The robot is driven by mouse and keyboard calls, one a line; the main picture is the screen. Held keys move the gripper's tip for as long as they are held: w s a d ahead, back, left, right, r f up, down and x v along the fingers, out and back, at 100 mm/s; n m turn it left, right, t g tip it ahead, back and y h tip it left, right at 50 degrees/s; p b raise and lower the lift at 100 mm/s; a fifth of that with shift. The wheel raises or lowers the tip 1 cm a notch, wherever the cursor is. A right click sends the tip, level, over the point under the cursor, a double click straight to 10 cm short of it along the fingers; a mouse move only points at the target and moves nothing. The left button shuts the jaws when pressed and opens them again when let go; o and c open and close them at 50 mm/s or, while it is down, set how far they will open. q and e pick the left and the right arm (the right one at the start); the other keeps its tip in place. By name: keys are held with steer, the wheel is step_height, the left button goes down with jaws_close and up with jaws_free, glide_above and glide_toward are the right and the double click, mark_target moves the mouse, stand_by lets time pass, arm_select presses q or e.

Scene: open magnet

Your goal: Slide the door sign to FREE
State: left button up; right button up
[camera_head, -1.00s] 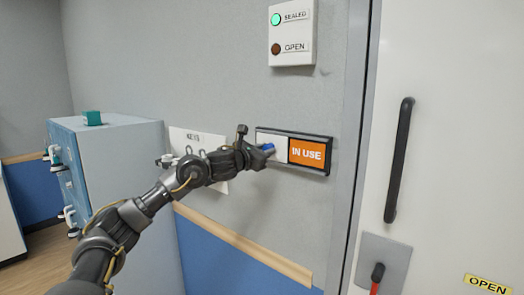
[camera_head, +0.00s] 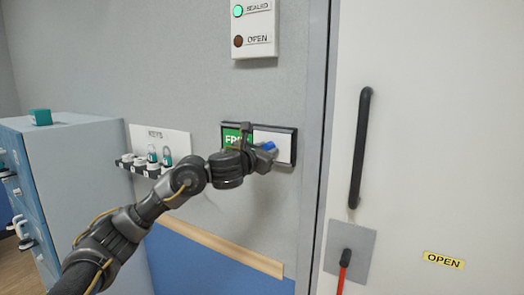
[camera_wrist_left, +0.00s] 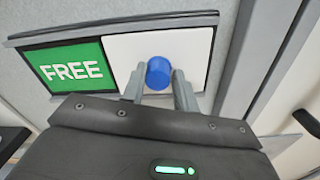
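The door sign (camera_head: 290,130) is a dark-framed panel on the grey wall beside the door. Its green FREE face (camera_head: 231,134) shows on the left, partly behind my arm, and its white slider (camera_head: 277,138) covers the right half. The wrist view shows the green FREE face (camera_wrist_left: 72,66) in full. My left gripper (camera_head: 268,148) is at the slider's blue knob (camera_wrist_left: 159,73). In the wrist view its two fingers (camera_wrist_left: 160,86) stand on either side of the knob, close against it. My right gripper is in neither view.
A key rack (camera_head: 150,165) with a KEYS sign hangs left of the door sign. A light panel (camera_head: 256,30) with a lit green SEALED lamp is above. The door with its black handle (camera_head: 361,145) and a red lever (camera_head: 345,260) is at right.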

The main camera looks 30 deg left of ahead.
arm_select(q)
steer(key=o, duration=0.4)
steer(key=shift+d, duration=0.3)
steer(key=shift+c, duration=0.2)
steer(key=shift+a, duration=0.25)
steer(key=shift+s, duration=0.35)
steer(key=s, duration=1)
steer(key=shift+p, duration=0.35)
